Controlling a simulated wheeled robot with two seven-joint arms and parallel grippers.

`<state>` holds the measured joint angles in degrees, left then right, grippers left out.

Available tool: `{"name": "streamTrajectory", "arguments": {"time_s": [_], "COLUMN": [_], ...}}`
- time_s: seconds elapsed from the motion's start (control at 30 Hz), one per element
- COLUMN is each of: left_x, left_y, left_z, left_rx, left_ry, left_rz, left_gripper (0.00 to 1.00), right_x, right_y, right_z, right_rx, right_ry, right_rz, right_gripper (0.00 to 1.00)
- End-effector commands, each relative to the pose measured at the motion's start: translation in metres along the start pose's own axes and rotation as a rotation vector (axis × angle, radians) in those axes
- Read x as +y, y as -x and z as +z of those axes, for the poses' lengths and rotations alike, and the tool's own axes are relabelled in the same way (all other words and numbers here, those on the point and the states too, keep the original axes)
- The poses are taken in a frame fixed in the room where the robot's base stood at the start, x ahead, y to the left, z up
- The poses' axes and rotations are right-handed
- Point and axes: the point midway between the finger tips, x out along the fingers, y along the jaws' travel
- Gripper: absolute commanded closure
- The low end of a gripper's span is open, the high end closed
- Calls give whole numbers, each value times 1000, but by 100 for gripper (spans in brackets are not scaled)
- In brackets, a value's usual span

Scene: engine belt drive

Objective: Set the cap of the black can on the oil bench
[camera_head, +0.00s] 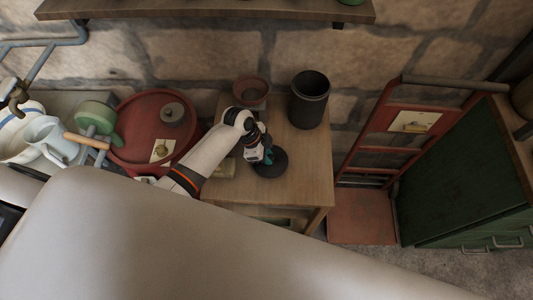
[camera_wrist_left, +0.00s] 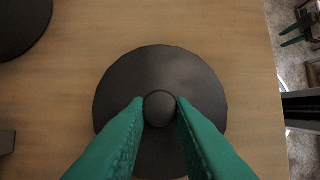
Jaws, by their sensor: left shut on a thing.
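The cap (camera_head: 271,165) is a round dark disc with a ball knob, over the front right part of the wooden oil bench (camera_head: 308,165). My left gripper (camera_head: 262,152) is shut on the knob; the wrist view shows the cap (camera_wrist_left: 160,75) with a teal finger on each side of the knob. The cap looks level and low; I cannot tell whether it touches the wood. The black can (camera_head: 310,98) stands open and upright at the bench's back right, apart from the cap. Two teal prongs, seemingly my right gripper (camera_wrist_left: 295,34), show small in the wrist view.
A reddish bowl-like vessel (camera_head: 251,92) stands at the bench's back left.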

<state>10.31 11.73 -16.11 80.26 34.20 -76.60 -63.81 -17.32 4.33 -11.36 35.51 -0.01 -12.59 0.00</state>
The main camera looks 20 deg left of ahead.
Motion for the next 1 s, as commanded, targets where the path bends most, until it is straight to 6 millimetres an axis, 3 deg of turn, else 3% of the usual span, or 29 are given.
{"name": "streamTrajectory", "arguments": {"time_s": [0.07,0.1,0.23,0.63,1.0], "left_x": [0,0,0,1,2], "left_y": [-3,-4,-3,6,81], "left_z": [-2,-2,-1,0,-1], "left_rx": [1,1,1,1,2], "left_ry": [0,0,0,-1,-3], "left_rz": [0,0,0,2,4], "left_gripper": [100,77,57,57,57], "right_x": [2,3,3,-3,-5], "right_y": [-2,-2,-2,0,-3], "right_z": [0,0,0,0,0], "right_rx": [0,0,0,1,-1], "right_ry": [0,0,1,4,5], "right_rz": [3,3,3,-3,-6], "right_gripper": [64,64,64,64,64]}}
